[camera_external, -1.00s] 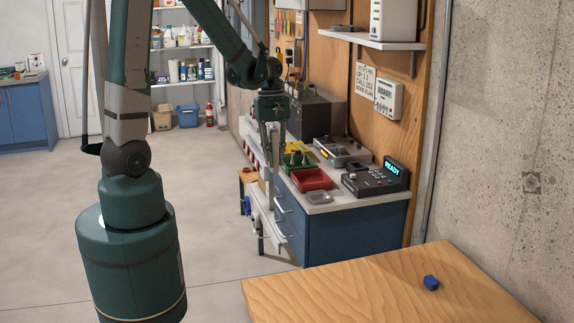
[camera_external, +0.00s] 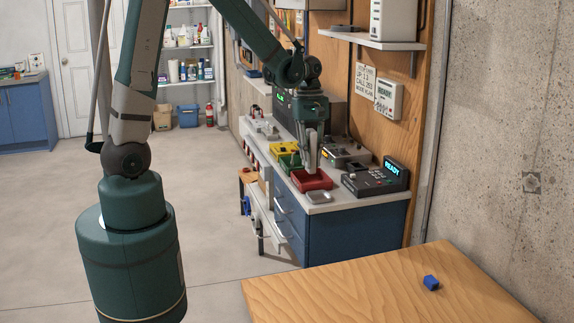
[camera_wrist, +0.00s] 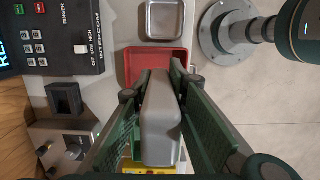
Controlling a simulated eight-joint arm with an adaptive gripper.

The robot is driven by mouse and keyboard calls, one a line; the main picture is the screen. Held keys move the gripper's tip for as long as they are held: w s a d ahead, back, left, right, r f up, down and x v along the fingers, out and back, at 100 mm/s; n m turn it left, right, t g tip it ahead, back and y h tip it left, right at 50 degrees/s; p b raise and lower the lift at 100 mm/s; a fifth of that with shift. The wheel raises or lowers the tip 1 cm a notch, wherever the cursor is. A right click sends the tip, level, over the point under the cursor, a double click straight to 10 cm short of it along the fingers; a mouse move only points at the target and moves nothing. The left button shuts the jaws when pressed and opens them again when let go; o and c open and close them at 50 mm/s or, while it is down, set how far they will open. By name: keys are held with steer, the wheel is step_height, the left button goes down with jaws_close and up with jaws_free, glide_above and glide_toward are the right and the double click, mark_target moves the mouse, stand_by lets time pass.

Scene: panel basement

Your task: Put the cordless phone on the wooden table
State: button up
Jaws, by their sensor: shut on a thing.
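My gripper (camera_external: 311,158) is shut on a grey elongated handset, which I take for the cordless phone (camera_wrist: 162,118). In the wrist view the phone lies between the two green fingers. In the external view the phone hangs upright, over the red tray on the workbench. I cannot tell exactly how far above the tray it is. The wooden table (camera_external: 345,292) is in the front right of the external view, apart from the gripper. A small blue block (camera_external: 431,283) lies on it.
The workbench holds a red tray (camera_external: 325,184), a small metal dish (camera_external: 319,197), a black intercom console (camera_external: 376,180), and green and yellow bins (camera_external: 284,147). A shelf (camera_external: 372,41) juts from the wall above. Most of the wooden table is bare.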

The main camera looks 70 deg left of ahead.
steer(key=w+d, duration=1.1)
steer(key=d, duration=0.4)
steer(key=w+d, duration=1.1)
steer(key=d, duration=0.4)
steer(key=w+d+f, duration=0.2)
steer(key=d, duration=3.4)
steer(key=shift+d+b, duration=0.35)
steer(key=shift+d, duration=0.05)
steer(key=shift+w+f, duration=0.1)
steer(key=shift+f, duration=3.1)
steer(key=shift+f, duration=1.85)
steer(key=shift+f, duration=0.15)
